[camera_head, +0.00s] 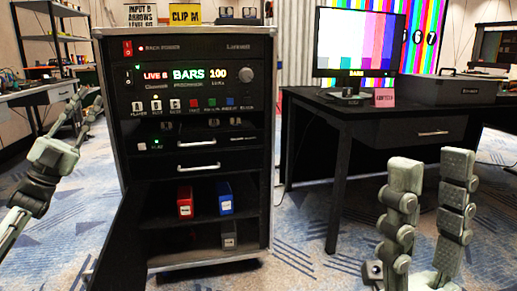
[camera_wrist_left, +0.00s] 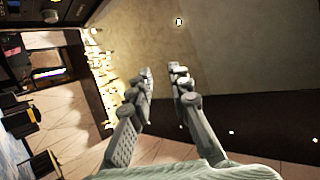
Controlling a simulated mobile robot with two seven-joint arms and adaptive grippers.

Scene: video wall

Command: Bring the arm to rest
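My left gripper (camera_head: 87,105) is at the left of the head view, raised beside the equipment rack (camera_head: 268,150) and apart from it. In the left wrist view its two fingers (camera_wrist_left: 162,70) stand apart with nothing between them. My right gripper (camera_head: 431,165) is at the lower right of the head view, in front of the black desk (camera_head: 345,120). Its two fingers point up, spread apart and empty. The rack's lit panel reads "LIVE", "BARS" and "100". The monitor (camera_head: 358,45) on the desk shows colour bars.
The rack's lower door (camera_head: 118,245) hangs open at the left. Red (camera_head: 185,202) and blue (camera_head: 225,198) boxes stand on its shelf, with a grey one (camera_head: 228,235) below. A pink card (camera_head: 384,97) is on the desk. Carpet is clear between rack and desk.

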